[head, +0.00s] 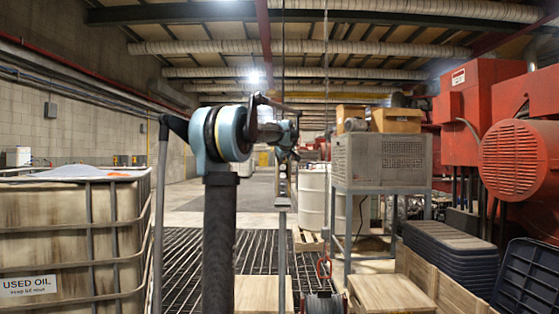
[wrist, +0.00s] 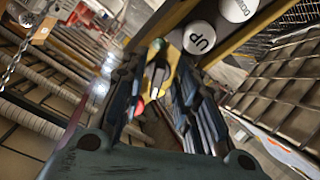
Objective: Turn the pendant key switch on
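The pendant shows in the wrist view as a dark panel with a yellow edge (wrist: 240,42), just beyond my gripper at the upper right. Its round white UP button (wrist: 200,38) and another white button (wrist: 237,9), cut by the top edge, face the camera. My gripper (wrist: 158,62) has its dark fingers spread, with a gap between them. A yellow piece with a red spot (wrist: 140,106) shows in that gap; I cannot tell whether the fingers touch it. The key switch cannot be made out. In the head view my arm hides most of the gripper and pendant.
A caged used-oil tank (head: 72,232) stands at the left. A metal stand with a grey crate (head: 382,160) stands right of my arm, near red machinery (head: 512,160). A chain with a red hook (head: 323,268) hangs ahead.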

